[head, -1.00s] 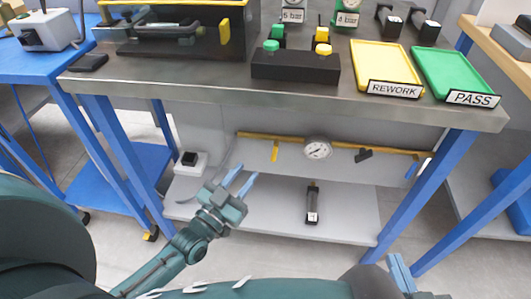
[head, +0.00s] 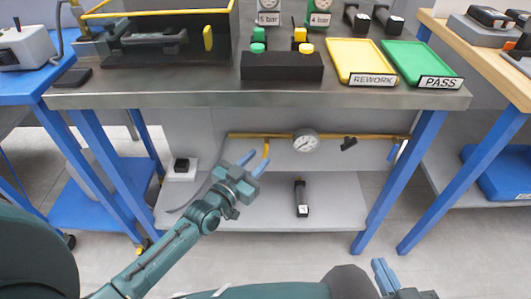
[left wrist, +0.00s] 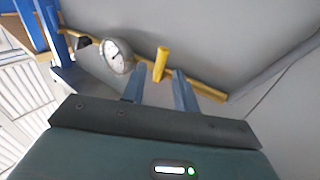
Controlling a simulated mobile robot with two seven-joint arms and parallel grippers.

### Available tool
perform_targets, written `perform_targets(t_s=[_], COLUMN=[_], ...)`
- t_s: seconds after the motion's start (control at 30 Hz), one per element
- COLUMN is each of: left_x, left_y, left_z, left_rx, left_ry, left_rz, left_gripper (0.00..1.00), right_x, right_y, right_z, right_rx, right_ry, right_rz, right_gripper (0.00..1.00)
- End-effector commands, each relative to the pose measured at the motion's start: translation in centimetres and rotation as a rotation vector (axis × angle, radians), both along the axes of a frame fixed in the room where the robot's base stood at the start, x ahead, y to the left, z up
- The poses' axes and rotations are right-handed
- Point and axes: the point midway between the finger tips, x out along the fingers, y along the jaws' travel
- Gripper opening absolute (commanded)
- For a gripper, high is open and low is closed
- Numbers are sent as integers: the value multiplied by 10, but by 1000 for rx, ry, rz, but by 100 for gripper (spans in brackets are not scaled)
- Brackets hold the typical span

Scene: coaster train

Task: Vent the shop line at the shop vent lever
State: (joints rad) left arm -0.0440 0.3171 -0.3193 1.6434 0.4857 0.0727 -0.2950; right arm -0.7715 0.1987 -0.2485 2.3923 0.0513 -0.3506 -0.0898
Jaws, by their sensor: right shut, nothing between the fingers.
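Under the steel bench a yellow pipe (head: 365,136) runs along the back panel. No label shows which is the shop vent lever. My left gripper (head: 254,161) is open just below the yellow lever. In the left wrist view the yellow lever (left wrist: 161,64) stands just beyond and between the spread fingertips (left wrist: 158,84); contact cannot be told. My right gripper (head: 385,276) is shut and empty at the bottom right.
The steel bench top (head: 140,95) overhangs the pipe. Blue bench legs (head: 400,180) stand at both sides.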

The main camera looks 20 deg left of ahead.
Motion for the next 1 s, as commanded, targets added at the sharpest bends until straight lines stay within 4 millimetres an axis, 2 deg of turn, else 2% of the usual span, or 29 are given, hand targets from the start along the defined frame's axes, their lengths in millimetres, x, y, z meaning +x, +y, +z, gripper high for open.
perform_targets(t_s=[0.1, 0.3, 0.67, 1.0], left_x=[22, 41, 45, 44], left_y=[-7, -13, -15, -14], left_z=[-1, -1, 0, 0], left_rx=[-2, 0, 0, 0], left_ry=[-2, 0, 1, 1], left_rz=[0, 0, 0, 0], left_gripper=[30, 30, 30, 2], right_x=[1, 2, 3, 3], right_y=[2, 3, 4, 5], right_z=[-7, -11, -11, -11], right_rx=[-12, -24, -27, -27], right_ry=[1, 0, 2, 0], right_rz=[9, 16, 20, 22], right_gripper=[0, 0, 0, 0])
